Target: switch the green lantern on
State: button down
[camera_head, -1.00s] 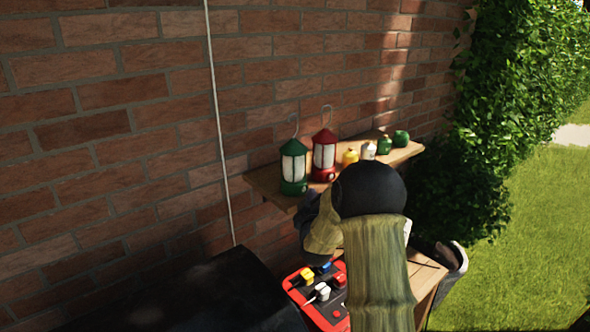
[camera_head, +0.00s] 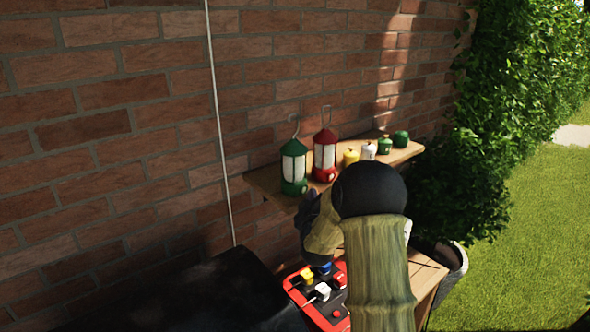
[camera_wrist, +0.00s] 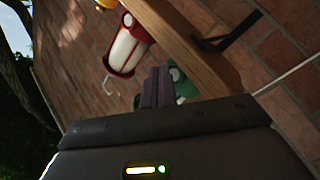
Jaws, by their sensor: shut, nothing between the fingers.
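The green lantern (camera_head: 294,168) stands upright at the left end of the wooden wall shelf (camera_head: 262,182). Its panels look pale; I cannot tell whether it is lit. The red lantern (camera_head: 325,157) stands just right of it. My gripper (camera_wrist: 161,84) is shut and empty. In the wrist view its fingertips lie in front of the green lantern's base (camera_wrist: 181,84), close to the shelf's front edge, and hide part of it. I cannot tell whether they touch. In the head view my arm hides most of the gripper, just below the shelf's front edge.
A yellow lantern-like item (camera_head: 350,157), a white one (camera_head: 369,151) and two green ones (camera_head: 385,145) stand farther right on the shelf. The brick wall (camera_head: 120,120) is close behind; a hedge (camera_head: 500,130) is at right.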

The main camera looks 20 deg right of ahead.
jog(key=shift+w+a+f, duration=0.1)
jog(key=shift+w+a, duration=0.05)
dwell(0.5)
jog(key=shift+w+a+b, duration=0.15)
jog(key=shift+w+b, duration=0.1)
jog(key=shift+b, duration=0.15)
jog(key=shift+w, duration=0.1)
dwell(0.5)
jog(key=shift+s+d+b, duration=0.25)
jog(key=shift+s+b, duration=0.3)
jog(key=shift+b, duration=0.05)
jog(key=s+d+b, duration=0.2)
jog(key=s+d, duration=0.1)
jog(key=s, duration=0.2)
jog(key=shift+b, duration=0.4)
